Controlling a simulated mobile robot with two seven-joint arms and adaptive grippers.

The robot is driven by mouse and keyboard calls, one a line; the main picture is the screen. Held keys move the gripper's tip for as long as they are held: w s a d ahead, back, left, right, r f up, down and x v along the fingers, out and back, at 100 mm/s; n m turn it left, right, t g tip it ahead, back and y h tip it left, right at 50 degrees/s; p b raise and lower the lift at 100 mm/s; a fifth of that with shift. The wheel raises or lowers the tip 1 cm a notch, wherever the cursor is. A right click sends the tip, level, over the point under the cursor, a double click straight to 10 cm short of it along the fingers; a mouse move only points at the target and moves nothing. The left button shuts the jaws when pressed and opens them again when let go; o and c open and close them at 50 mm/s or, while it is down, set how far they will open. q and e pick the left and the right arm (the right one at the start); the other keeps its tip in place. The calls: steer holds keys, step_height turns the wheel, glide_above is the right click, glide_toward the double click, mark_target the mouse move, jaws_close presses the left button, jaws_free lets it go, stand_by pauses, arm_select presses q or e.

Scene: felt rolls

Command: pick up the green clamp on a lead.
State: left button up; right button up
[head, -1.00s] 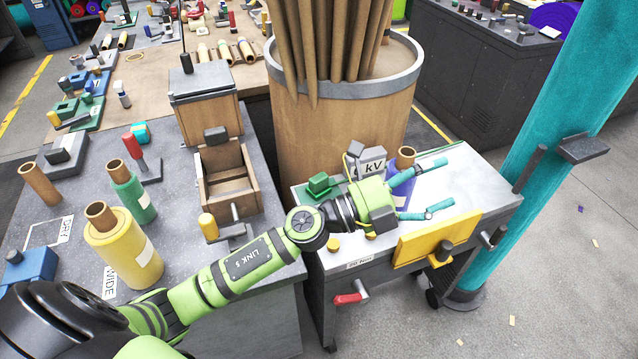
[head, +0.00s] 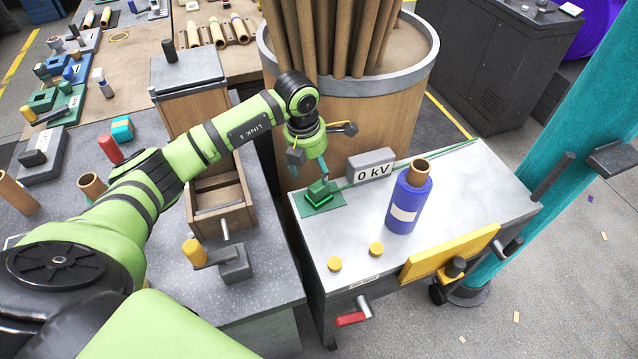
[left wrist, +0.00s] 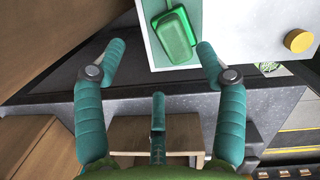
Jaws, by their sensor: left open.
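The green clamp (head: 320,192) is a small green block on a flat green pad (head: 328,206) at the left back corner of the light-topped cart. A thin green lead (head: 390,171) shows along the cart's back, passing near the grey "0 kV" box. My left gripper (head: 309,164) points down beside and just above the clamp, its teal fingers apart. In the left wrist view the clamp (left wrist: 174,33) lies ahead of the open fingertips (left wrist: 160,50), nearer the right one. Nothing is between the fingers. My right gripper is not in view.
The "0 kV" box (head: 371,168) stands just right of the clamp. A tall drum of cardboard tubes (head: 395,105) rises behind. An open wooden box (head: 222,200) is to the left.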

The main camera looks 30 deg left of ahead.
mark_target(317, 183)
arm_select(q)
steer(key=f, duration=0.1)
steer(key=f+p, duration=0.1)
steer(key=d+f, duration=0.1)
steer(key=shift+s+p, duration=0.25)
steer(key=shift+p, duration=0.15)
steer(key=shift+w+f, duration=0.15)
steer(key=shift+f, duration=0.6)
steer(key=shift+w+f, duration=0.15)
steer(key=shift+f, duration=0.6)
jaws_close()
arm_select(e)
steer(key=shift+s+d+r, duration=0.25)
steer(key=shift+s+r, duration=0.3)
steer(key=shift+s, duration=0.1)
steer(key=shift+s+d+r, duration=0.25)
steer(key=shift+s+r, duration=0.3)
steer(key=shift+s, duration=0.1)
